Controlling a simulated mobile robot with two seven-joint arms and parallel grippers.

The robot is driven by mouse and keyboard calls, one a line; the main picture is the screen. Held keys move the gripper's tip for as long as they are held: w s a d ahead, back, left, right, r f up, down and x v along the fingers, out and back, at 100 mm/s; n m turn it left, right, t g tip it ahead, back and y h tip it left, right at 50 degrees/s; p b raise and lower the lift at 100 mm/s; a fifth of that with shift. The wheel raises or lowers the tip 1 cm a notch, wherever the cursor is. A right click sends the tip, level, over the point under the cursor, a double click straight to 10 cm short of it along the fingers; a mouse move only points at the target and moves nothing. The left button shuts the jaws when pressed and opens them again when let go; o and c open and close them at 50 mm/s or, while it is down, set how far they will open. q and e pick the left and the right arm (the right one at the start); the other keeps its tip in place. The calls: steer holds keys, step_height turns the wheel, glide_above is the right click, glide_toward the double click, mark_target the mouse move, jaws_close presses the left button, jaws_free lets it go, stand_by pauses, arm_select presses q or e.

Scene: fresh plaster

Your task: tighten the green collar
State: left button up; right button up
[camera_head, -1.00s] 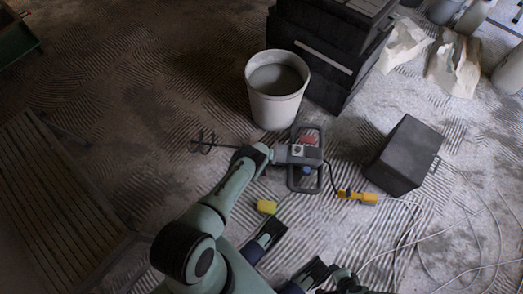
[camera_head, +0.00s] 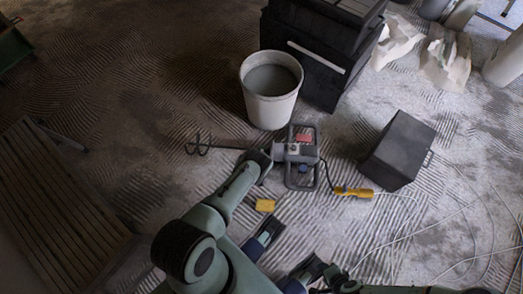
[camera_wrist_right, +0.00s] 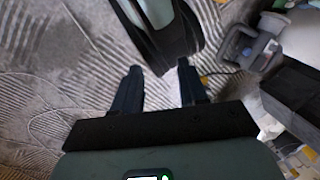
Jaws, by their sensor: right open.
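A grey hand mixer (camera_head: 299,152) with a loop handle and a red patch lies on the floor. Its shaft and spiral paddle (camera_head: 199,145) point left. My left gripper (camera_head: 260,162) is at the shaft end of the mixer body. Its fingers are too dark and small to read, and I cannot make out a green collar there. My right gripper (camera_head: 285,254) is open and empty, below the mixer and apart from it. In the right wrist view its fingers (camera_wrist_right: 160,75) stand apart, with my left arm beyond and the mixer (camera_wrist_right: 248,45) at upper right.
A white bucket (camera_head: 270,104) of grey material stands behind the mixer, beside black stacked cases (camera_head: 310,62). A dark box (camera_head: 400,150) is to the right. A yellow connector (camera_head: 352,192) joins pale cables. A yellow block (camera_head: 265,205) lies near my left arm. A slatted platform (camera_head: 55,205) is left.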

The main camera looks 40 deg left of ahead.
mark_target(262, 151)
steer(key=w+d+f+t+h+b, duration=0.1)
steer(key=w+d+f+t+b, duration=0.1)
steer(key=w+d+f+b, duration=0.35)
arm_select(q)
steer(key=shift+t, duration=0.3)
steer(key=b+x, duration=0.4)
steer(key=x, duration=0.9)
steer(key=shift+s+f, duration=0.1)
steer(key=shift+s, duration=0.1)
steer(key=shift+w, duration=0.1)
arm_select(e)
steer(key=s+f+m+g, duration=0.1)
steer(key=s+f+g, duration=0.2)
steer(key=s+f, duration=0.5)
steer(key=shift+s+a+g, duration=0.25)
steer(key=shift+s+g, duration=0.15)
